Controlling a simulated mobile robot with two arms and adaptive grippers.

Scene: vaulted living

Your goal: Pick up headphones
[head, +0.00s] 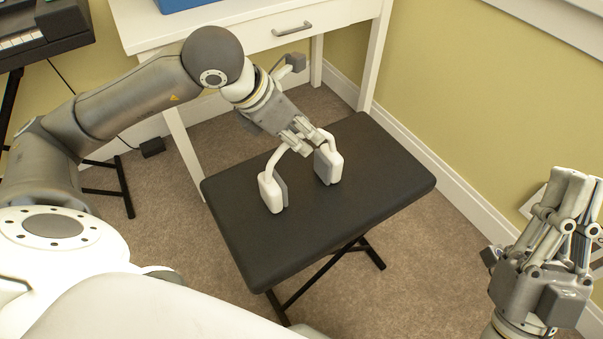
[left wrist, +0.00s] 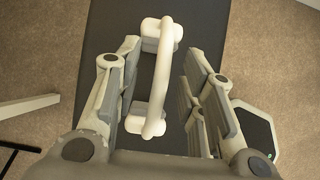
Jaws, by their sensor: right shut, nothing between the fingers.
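White headphones (head: 269,193) with grey ear pads stand on the black padded bench (head: 385,185), headband up. In the left wrist view the headband of the headphones (left wrist: 166,75) runs lengthwise between my left gripper's fingers, with gaps on both sides. My left gripper (head: 307,140) is open around the top of the headband, pointing down. Its fingers hide part of the band in the head view. The left gripper also shows in the left wrist view (left wrist: 160,85). My right gripper (head: 572,185) is shut and empty at the right edge, away from the bench.
A white desk (head: 255,36) with a drawer stands behind the bench, with a blue object (head: 185,4) on top. A keyboard on a stand (head: 40,35) is at the far left. A yellow wall lies behind and right. Carpet is clear right of the bench.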

